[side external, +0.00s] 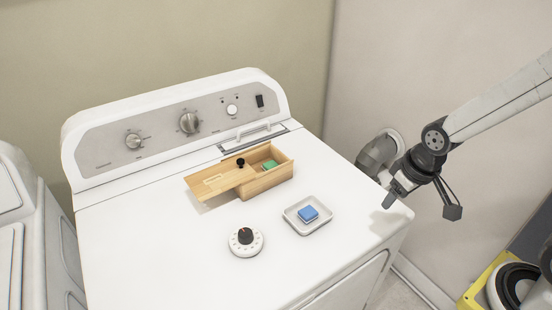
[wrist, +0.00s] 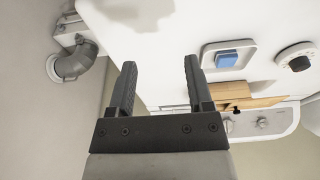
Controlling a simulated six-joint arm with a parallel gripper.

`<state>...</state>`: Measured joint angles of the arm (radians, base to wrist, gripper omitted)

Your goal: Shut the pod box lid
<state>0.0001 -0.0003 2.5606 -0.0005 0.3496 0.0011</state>
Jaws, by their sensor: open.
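The wooden pod box (side external: 270,176) sits on the white machine top, near the control panel. Its flat sliding lid (side external: 216,181) is drawn out to the left, with a black knob (side external: 241,162) at its right part. The right part of the box is uncovered, and a green pod (side external: 270,165) shows inside. My gripper (side external: 393,192) is over the right edge of the machine, away from the box. It is open and empty, its two fingers apart in the wrist view (wrist: 160,72).
A white tray (side external: 291,217) with a blue pod (side external: 308,213) stands in front of the box, on my gripper's side. A round dial timer (side external: 246,243) is left of the tray. The control panel (side external: 185,122) rises behind. A duct pipe (side external: 380,150) is at the wall.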

